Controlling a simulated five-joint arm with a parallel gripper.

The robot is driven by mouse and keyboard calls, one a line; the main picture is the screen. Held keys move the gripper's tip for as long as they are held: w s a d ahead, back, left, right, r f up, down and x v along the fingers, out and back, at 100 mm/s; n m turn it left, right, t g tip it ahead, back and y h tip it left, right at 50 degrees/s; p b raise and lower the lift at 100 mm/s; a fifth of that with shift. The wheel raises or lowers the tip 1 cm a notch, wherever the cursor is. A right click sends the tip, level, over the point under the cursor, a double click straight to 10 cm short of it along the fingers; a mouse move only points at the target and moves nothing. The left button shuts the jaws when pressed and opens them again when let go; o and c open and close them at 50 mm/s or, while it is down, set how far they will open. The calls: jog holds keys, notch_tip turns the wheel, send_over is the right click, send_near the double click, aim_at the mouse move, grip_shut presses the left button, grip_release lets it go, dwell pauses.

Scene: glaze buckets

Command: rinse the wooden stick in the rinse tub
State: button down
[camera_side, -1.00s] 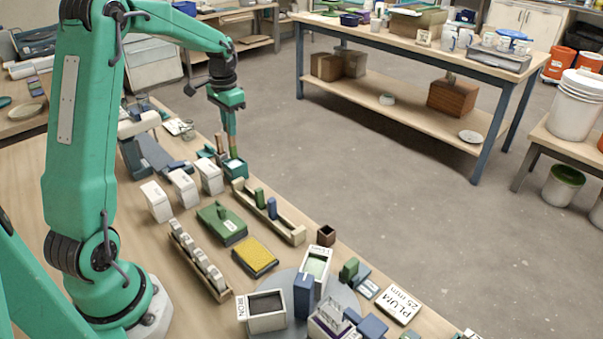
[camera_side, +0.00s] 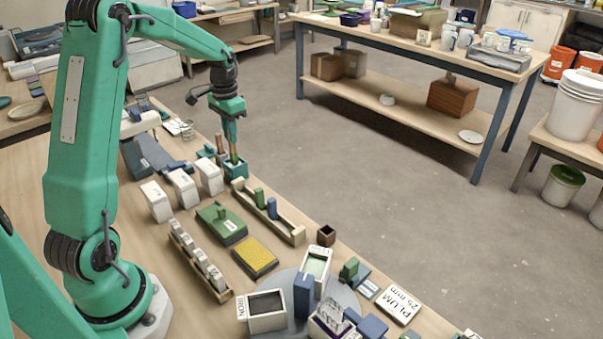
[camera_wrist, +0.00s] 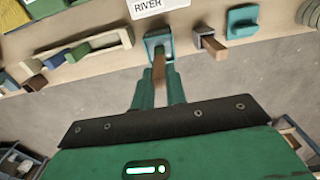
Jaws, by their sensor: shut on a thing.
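My gripper (camera_side: 231,143) points straight down at the far edge of the bench and is shut on a wooden stick (camera_wrist: 159,66). The stick is upright. Its lower end is inside a small square teal tub (camera_side: 236,172), with the fingers just above the rim. The wrist view also shows the tub (camera_wrist: 148,42) with the stick entering its opening. The stick's tip is hidden by the tub walls, and I cannot tell how deep it is.
A dark square holder (camera_wrist: 199,35) with another brown stick (camera_wrist: 214,46) stands beside the tub. A white card reading RIVER (camera_wrist: 160,5) is close by. A wooden rack (camera_side: 291,233) with green and blue blocks is to the right. Open floor lies beyond the bench edge.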

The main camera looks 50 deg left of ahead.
jog(key=shift+f, duration=1.95)
jog(key=shift+d, duration=0.2)
